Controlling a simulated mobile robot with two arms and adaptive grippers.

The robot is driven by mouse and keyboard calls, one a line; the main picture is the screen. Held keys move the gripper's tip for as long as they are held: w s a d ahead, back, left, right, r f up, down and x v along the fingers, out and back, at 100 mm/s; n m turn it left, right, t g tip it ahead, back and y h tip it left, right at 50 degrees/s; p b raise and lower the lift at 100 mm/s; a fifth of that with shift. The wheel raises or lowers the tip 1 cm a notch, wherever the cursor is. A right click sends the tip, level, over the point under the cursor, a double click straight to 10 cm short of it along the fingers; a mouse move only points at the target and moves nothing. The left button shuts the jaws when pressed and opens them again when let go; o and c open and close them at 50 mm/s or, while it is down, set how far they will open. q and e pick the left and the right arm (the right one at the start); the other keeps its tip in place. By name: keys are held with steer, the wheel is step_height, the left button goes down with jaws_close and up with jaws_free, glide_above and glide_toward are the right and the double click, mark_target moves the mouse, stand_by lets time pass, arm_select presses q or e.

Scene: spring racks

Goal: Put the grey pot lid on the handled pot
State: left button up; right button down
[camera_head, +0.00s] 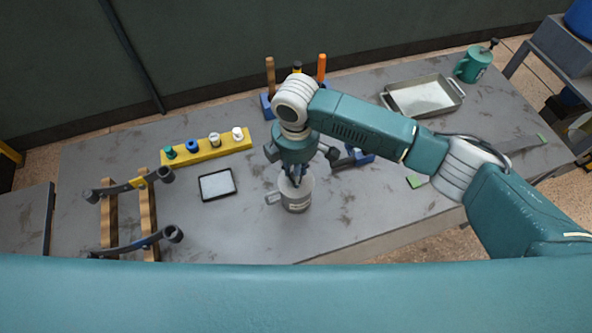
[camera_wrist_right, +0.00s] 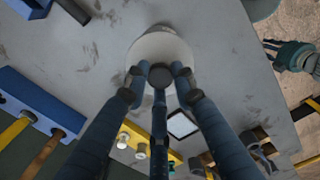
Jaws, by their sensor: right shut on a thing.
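The handled pot (camera_head: 297,201) is a grey cylinder with a label, standing upright near the table's front edge. Its handle (camera_head: 272,198) points left. My right gripper (camera_head: 296,172) points down directly over the pot. In the right wrist view its fingers (camera_wrist_right: 160,82) close around the dark knob (camera_wrist_right: 160,75) of the pale grey round lid (camera_wrist_right: 160,45). The lid is at the pot's mouth; the fingers partly hide it, and I cannot tell whether it rests flush on the rim. A teal and dark jointed part, seemingly my left gripper (camera_wrist_right: 292,56), shows beyond the table edge in the wrist view.
A black-framed tablet-like tray (camera_head: 217,184) lies left of the pot. Behind it is a yellow block (camera_head: 206,147) with several coloured pieces. A wooden rack (camera_head: 147,215) with dark bars stands at left. A metal tray (camera_head: 422,97) and green can (camera_head: 473,65) are at far right.

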steer(key=shift+f, duration=0.25)
steer(key=c, duration=1.4)
jaws_free()
steer(key=shift+o, duration=0.7)
steer(key=o, duration=0.7)
